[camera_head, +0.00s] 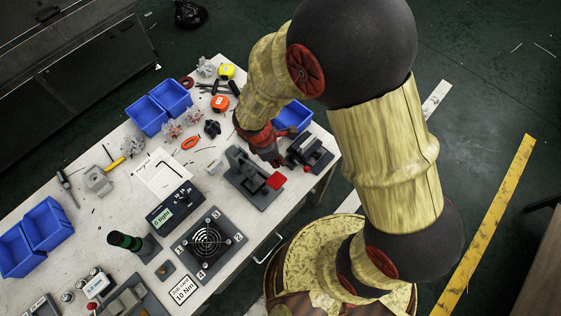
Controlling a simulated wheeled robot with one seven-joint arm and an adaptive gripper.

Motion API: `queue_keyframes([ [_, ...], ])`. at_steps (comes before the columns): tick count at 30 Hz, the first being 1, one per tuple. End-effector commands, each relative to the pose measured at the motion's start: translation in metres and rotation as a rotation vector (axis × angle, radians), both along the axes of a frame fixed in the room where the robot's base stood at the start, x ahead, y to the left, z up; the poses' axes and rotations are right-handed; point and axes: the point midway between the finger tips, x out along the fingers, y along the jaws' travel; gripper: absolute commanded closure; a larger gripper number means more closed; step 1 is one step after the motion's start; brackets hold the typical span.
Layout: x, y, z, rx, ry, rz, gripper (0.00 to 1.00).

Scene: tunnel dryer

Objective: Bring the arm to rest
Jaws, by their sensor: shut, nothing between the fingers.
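My arm reaches up from the lower right and bends back down over the right end of the white workbench (123,215). My gripper (275,160) points down at the bench's right part, beside a dark grey fixture with a red block (277,181). It is shut and empty. The arm's links hide part of the gripper and part of a blue bin (294,115) behind it. I cannot tell how high the fingertips are above the bench.
A fan on a dark plate (209,243), a meter with a green display (168,207) and a dark green cylinder (125,241) stand on the bench. Blue bins (145,115) and tools lie farther back. Open floor with a yellow line (487,225) is at right.

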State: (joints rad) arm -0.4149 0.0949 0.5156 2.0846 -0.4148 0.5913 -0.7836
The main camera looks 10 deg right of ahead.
Motion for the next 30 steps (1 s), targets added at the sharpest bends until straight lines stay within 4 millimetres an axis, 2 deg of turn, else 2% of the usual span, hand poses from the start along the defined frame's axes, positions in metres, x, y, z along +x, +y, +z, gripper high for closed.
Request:
queue_keyframes([
  [16,0.000,0.000,0.000,0.000,0.000,-0.001,1.00],
  [19,0.002,-0.002,0.006,0.006,-0.013,-0.023,1.00],
  [23,0.009,-0.010,0.037,0.035,-0.076,-0.145,1.00],
  [27,0.011,-0.028,0.092,0.098,-0.187,-0.384,1.00],
  [30,0.005,-0.043,0.132,0.153,-0.263,-0.569,1.00],
])
